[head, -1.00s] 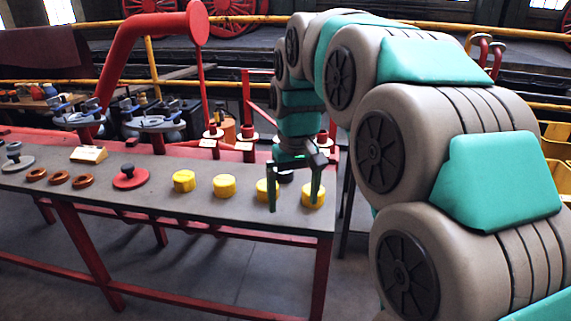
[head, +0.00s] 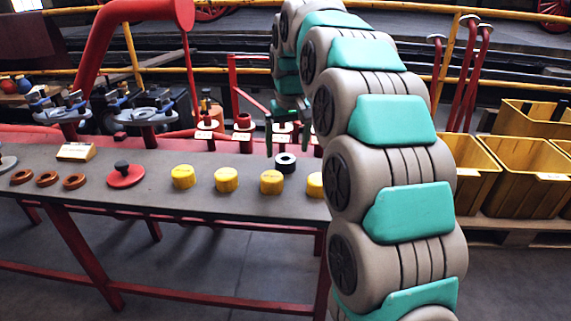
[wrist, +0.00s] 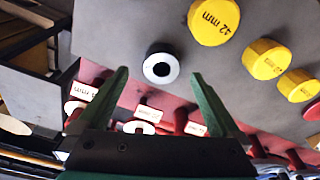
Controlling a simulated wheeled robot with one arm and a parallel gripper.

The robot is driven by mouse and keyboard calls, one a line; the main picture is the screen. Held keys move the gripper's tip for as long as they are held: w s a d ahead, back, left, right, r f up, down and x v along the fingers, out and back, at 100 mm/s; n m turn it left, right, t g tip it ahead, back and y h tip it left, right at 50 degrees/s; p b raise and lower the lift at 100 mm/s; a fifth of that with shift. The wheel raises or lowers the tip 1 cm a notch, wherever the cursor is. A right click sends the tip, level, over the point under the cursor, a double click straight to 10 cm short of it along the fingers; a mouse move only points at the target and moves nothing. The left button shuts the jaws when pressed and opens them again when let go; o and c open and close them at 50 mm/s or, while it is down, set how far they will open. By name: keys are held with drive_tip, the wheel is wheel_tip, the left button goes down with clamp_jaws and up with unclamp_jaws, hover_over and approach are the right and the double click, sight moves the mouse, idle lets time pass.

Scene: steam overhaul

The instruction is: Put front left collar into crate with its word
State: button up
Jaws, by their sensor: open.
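A black collar (head: 285,162) with a pale ring-shaped top stands on the grey bench behind the yellow pieces. It also shows in the wrist view (wrist: 160,67), just beyond and between my fingers. At the bench's rear, collars sit on red posts, such as the left one (head: 206,132) and the one beside it (head: 243,124), with small labels in front. Which collar is the front left one, I cannot tell. My gripper (head: 287,128) is open and empty above the rear of the bench.
Several yellow pieces marked in mm, such as one (head: 226,180), line the bench's front. A red disc (head: 125,176), copper-coloured rings (head: 47,179) and a small labelled block (head: 76,152) lie left.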

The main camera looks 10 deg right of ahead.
sight(286, 158)
drive_tip(key=f, duration=0.4)
drive_tip(key=shift+w+a+f, duration=0.15)
drive_tip(key=shift+w+f, duration=0.1)
drive_tip(key=shift+w, duration=0.1)
drive_tip(key=shift+c, duration=0.4)
drive_tip(key=shift+r, duration=0.1)
clamp_jaws()
